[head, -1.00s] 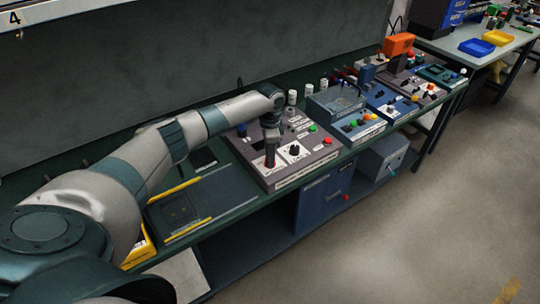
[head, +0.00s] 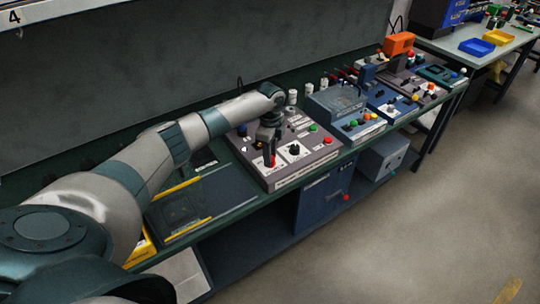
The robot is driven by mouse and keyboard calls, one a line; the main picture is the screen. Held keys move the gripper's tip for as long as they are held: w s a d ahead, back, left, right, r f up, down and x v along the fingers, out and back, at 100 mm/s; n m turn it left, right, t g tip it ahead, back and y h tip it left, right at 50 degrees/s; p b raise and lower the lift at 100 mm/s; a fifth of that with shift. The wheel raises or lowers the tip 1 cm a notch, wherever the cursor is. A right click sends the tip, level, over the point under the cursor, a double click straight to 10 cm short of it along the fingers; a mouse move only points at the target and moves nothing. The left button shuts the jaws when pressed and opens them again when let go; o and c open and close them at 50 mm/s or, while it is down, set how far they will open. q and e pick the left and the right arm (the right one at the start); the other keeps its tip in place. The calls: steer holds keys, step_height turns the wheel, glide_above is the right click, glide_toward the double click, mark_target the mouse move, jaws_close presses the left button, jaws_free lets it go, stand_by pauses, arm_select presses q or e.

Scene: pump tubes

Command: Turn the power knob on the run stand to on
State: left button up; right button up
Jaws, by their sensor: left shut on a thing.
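The run stand (head: 300,178) is a grey sloped panel box on the green bench, with labels, buttons and knobs on its top. My left gripper (head: 271,160) points down at the near left part of this panel. It is shut on a red knob (head: 269,162), which sits on a white label plate. The gripper hides most of the knob, so I cannot read which way it points. A black knob (head: 294,149) on a white plate is just to the right of it. My right gripper is not in view.
Green (head: 313,128) and red (head: 327,140) buttons sit on the panel's right side. A blue stand (head: 345,112) and more panels follow along the bench to the right. A dark mat with yellow strips (head: 205,200) lies to the left. The floor at right is clear.

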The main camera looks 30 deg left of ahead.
arm_select(q)
steer(key=shift+r, duration=0.1)
steer(key=o, duration=1.1)
steer(key=shift+c, duration=0.2)
step_height(320, 180, up, 17)
steer(key=b, duration=0.4)
steer(key=shift+r+b, duration=0.2)
steer(key=shift+b, duration=0.2)
steer(key=shift+f, duration=0.1)
